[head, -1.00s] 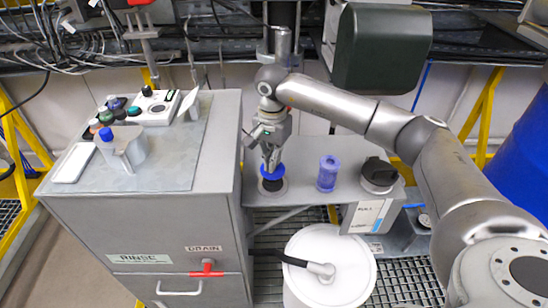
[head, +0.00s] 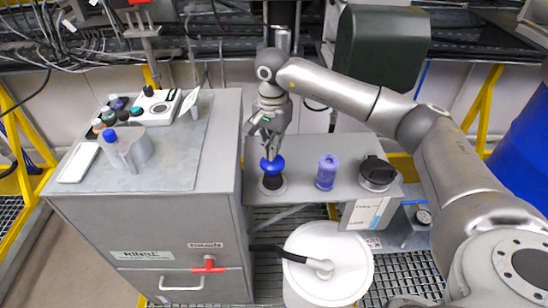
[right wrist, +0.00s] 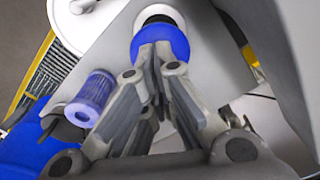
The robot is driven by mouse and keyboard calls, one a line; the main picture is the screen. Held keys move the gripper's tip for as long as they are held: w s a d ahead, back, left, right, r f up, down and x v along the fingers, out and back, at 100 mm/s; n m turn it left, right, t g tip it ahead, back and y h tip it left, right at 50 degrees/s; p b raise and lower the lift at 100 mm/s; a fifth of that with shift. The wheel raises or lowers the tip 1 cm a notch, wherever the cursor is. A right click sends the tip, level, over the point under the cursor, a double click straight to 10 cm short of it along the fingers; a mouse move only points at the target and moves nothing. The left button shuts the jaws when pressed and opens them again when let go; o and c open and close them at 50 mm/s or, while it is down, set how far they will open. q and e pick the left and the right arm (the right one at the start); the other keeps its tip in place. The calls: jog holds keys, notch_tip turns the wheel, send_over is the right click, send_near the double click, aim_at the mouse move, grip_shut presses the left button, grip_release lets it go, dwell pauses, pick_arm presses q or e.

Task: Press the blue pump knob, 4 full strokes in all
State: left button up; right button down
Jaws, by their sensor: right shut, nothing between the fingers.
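The blue pump knob (head: 272,166) sits on top of a black bellows (head: 273,183) on the grey shelf right of the cabinet. The bellows shows below the knob, so the knob stands raised. My right gripper (head: 271,155) points down over the knob, fingers shut and empty. In the right wrist view the shut fingertips (right wrist: 160,48) overlap the near side of the blue knob (right wrist: 162,40). They are at or very near its top; I cannot tell whether they touch. My left gripper is not in view.
A blue translucent cylinder (head: 326,172) and a black-capped round fitting (head: 377,173) stand right of the pump. The grey cabinet (head: 215,200) rises close on its left. A white drum (head: 335,262) stands in front. A dark green box (head: 380,60) hangs behind my right arm.

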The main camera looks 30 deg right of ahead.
aim_at(273, 163)
jog(key=shift+f, duration=0.1)
jog(key=shift+s+f+b, duration=0.1)
jog(key=shift+f+b, duration=1.95)
jog(key=shift+f, duration=0.6)
jog(key=shift+r+p, duration=0.6)
jog(key=shift+r, duration=0.25)
jog(key=shift+r+p, duration=0.95)
jog(key=shift+r, duration=0.95)
notch_tip(273, 163, up, 6)
jog(key=p, duration=0.3)
